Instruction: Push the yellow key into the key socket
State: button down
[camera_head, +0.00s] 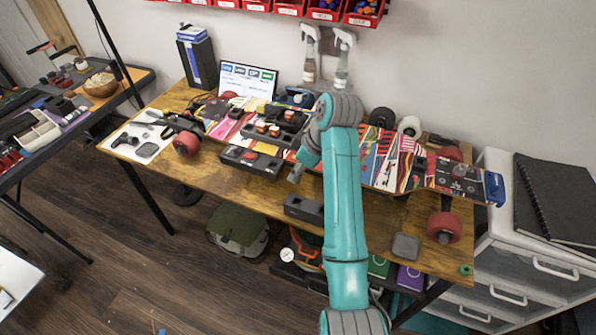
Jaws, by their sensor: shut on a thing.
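A dark module with orange-red parts (274,130) sits on the colourful skateboard deck (385,165), up and left of my gripper. My arm hides the middle of the deck.
The wooden workbench (230,185) holds red wheels (187,144), a grey square tray (406,246) and a small screen (247,81). A white drawer cabinet (530,270) stands right. The floor at front left is mostly free.

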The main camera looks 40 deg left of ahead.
send_over(269, 164)
jog(key=d, duration=0.1)
jog(key=shift+w+d, duration=0.2)
dwell(0.8)
jog(key=shift+r, duration=0.1)
dwell(0.4)
jog(key=shift+f, duration=1.75)
dwell(3.0)
jog(key=c, duration=0.6)
grip_release()
